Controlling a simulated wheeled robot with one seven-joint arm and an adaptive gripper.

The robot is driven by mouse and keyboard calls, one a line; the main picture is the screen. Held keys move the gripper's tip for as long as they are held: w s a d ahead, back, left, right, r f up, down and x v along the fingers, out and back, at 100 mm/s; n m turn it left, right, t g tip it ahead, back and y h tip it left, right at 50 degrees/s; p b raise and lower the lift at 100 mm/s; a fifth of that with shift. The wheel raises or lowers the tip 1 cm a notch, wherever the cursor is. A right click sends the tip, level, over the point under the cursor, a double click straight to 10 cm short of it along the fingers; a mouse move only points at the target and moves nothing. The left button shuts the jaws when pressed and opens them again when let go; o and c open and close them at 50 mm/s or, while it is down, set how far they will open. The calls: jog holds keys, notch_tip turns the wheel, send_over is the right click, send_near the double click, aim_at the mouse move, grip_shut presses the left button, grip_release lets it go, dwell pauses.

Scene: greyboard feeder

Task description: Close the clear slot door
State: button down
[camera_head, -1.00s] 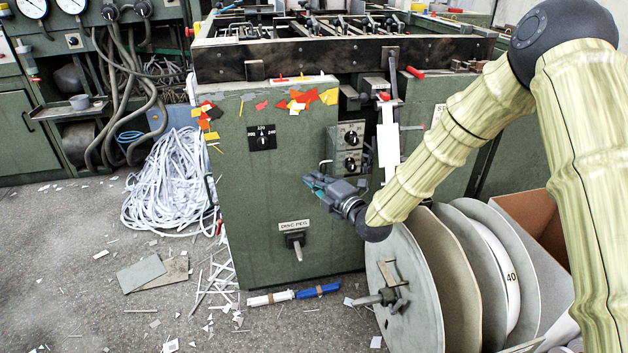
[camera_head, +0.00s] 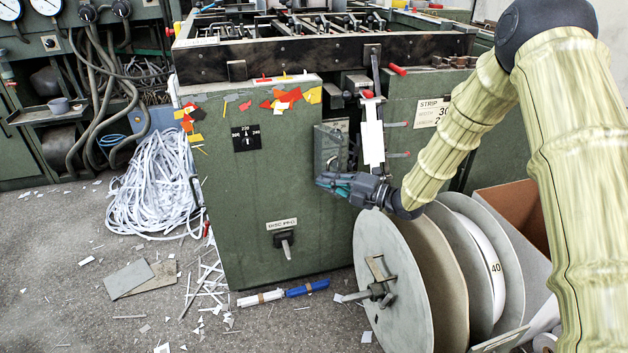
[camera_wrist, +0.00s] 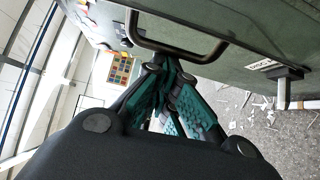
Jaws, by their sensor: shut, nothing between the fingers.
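The clear slot door (camera_head: 330,148) looks like a grey-green see-through panel at the right edge of the green cabinet front. A dial shows faintly behind it. I cannot tell whether it sits flush or stands ajar. My gripper (camera_head: 322,181) is shut and empty, just below the panel's lower edge in the head view; I cannot tell if it touches. In the wrist view my teal-padded fingers (camera_wrist: 168,95) are together, below a dark bar handle (camera_wrist: 180,50) on a grey-green surface. The fingers partly cover the view past the handle.
A disc lever (camera_head: 285,243) juts from the cabinet front (camera_head: 255,205). Large reel discs (camera_head: 385,285) stand below my forearm. White strips (camera_head: 155,190) and scraps lie on the floor. A white lever plate (camera_head: 372,140) hangs right of the door.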

aim_at(342, 170)
jog(key=shift+w+d, duration=0.5)
jog(key=shift+d, duration=0.7)
jog(key=shift+w+d, duration=0.55)
jog(key=shift+d, duration=0.7)
jog(key=shift+w+d, duration=0.5)
jog(key=shift+d, duration=0.7)
jog(key=shift+s, duration=0.1)
